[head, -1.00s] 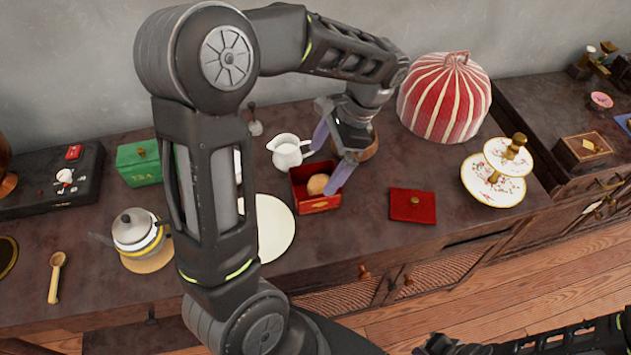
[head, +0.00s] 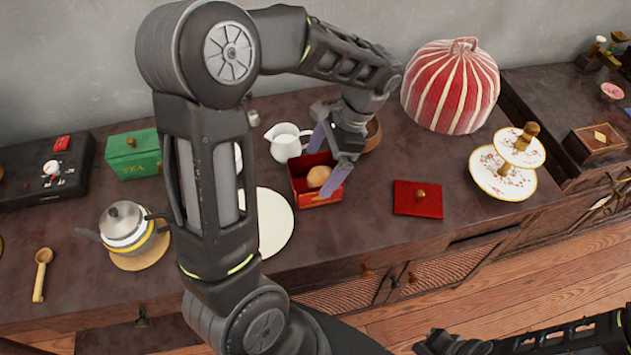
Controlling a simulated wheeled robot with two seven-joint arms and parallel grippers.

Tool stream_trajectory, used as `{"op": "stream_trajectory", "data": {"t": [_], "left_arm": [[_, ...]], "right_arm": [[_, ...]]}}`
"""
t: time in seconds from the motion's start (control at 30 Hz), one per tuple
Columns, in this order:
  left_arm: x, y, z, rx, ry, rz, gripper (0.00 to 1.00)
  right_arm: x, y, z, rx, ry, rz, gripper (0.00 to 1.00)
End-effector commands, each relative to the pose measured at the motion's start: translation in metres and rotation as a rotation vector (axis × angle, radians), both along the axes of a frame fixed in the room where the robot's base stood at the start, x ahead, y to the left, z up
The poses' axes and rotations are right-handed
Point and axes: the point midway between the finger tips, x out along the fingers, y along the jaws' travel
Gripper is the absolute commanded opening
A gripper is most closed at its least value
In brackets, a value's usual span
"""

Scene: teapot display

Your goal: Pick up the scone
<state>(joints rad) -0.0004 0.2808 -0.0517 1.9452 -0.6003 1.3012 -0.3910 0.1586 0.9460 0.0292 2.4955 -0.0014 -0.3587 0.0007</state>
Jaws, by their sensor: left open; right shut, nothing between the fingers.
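The scone (head: 317,177) is a round, light brown bun lying inside an open red box (head: 312,199). My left gripper (head: 327,158) is open, with one purple finger behind the box and the other at its right front side. Its fingers are over or just beside the box; the exact height above the scone is hard to tell. The near finger partly hides the box's right side. My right gripper (head: 432,344) is low at the bottom edge, away from the counter top, dark and mostly indistinct, and shut on nothing visible.
A white jug (head: 286,146) stands just left of the box, and a brown bowl (head: 374,134) is behind the gripper. A red lid (head: 418,199) lies to the right. A white plate (head: 276,222) is partly hidden by my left arm. The counter between box and lid is clear.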

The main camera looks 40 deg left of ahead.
Motion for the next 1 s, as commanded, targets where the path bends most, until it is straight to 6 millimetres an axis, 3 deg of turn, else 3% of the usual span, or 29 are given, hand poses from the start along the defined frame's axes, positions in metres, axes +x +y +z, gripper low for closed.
{"op": "stream_trajectory", "data": {"t": [0.37,0.73,1.0], "left_arm": [[-0.002,0.002,-0.006,0.0,-0.001,0.001,1.0],[-0.018,0.015,-0.047,0.0,0.001,0.001,1.0],[-0.019,0.016,-0.052,0.0,-0.002,0.001,1.0]], "right_arm": [[0.0,0.0,0.0,0.0,0.0,0.0,0.0],[0.0,0.0,0.002,0.0,0.0,0.0,0.0],[0.0,0.0,0.002,0.0,0.0,0.0,0.0]]}}
